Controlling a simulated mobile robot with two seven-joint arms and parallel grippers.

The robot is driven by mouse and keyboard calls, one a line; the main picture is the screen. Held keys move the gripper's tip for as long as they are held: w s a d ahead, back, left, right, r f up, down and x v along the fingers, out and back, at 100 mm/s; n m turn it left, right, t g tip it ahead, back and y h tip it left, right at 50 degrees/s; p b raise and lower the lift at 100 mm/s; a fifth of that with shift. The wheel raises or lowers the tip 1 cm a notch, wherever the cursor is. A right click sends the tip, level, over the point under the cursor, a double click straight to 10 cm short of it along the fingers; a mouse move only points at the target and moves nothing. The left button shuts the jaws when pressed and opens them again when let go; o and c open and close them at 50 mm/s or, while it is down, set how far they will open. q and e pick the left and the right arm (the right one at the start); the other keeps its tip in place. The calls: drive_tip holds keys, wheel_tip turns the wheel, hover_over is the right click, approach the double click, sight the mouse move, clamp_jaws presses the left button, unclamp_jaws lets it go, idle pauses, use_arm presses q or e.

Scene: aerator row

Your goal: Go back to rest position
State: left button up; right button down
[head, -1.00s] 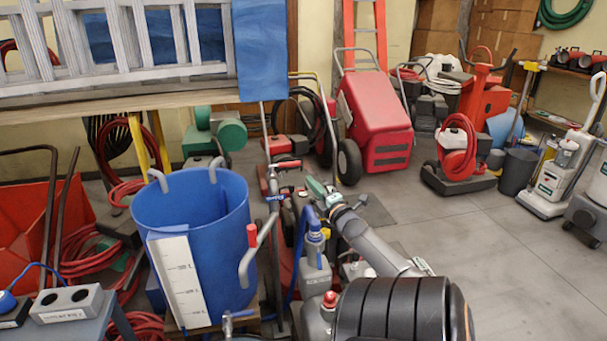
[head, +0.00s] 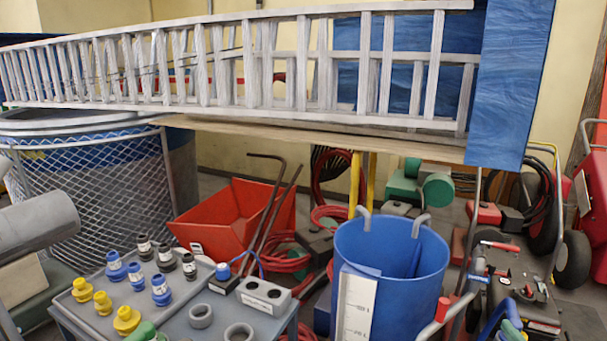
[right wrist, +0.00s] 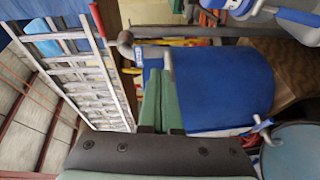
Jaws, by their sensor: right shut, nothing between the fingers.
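A grey cart (head: 215,290) with yellow, blue and black fittings stands at front left. A ladder (head: 260,60) lies on a wooden shelf (head: 320,139) above. A mesh-wrapped bin (head: 95,180), red hopper (head: 225,215) and red hoses crowd the back. Little floor is free.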

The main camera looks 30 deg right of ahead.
drive_tip(key=w+a+f+m+g+y+p, duration=0.1)
drive_tip(key=a+f+m+y+p, duration=0.3)
drive_tip(key=a, duration=0.8)
drive_tip(key=w+a+f+g+y+b, duration=0.1)
drive_tip(key=a+f+g+y, duration=0.1)
drive_tip(key=a+f, duration=0.8)
use_arm(q)
drive_tip(key=r+p, duration=0.1)
drive_tip(key=r, duration=0.1)
drive_tip(key=a+r+p, duration=0.1)
drive_tip(key=r+p, duration=0.1)
drive_tip(key=r, duration=0.1)
drive_tip(key=shift+s+a+r, duration=0.25)
drive_tip(key=shift+s+r, duration=0.05)
drive_tip(key=shift+s, duration=0.05)
drive_tip(key=shift+c, duration=0.7)
drive_tip(key=shift+s, duration=0.1)
use_arm(e)
drive_tip(key=s+a+r+m+g+y, duration=0.1)
drive_tip(key=a+r+m+y, duration=0.1)
drive_tip(key=a, duration=1.3)
drive_tip(key=s+a+r+m+g+y, duration=0.1)
drive_tip(key=s+a+r+m+y, duration=0.1)
drive_tip(key=a, duration=1.3)
drive_tip(key=shift+s+a+r+y, duration=0.25)
drive_tip(key=shift+r+y, duration=0.3)
drive_tip(key=shift+y, duration=0.15)
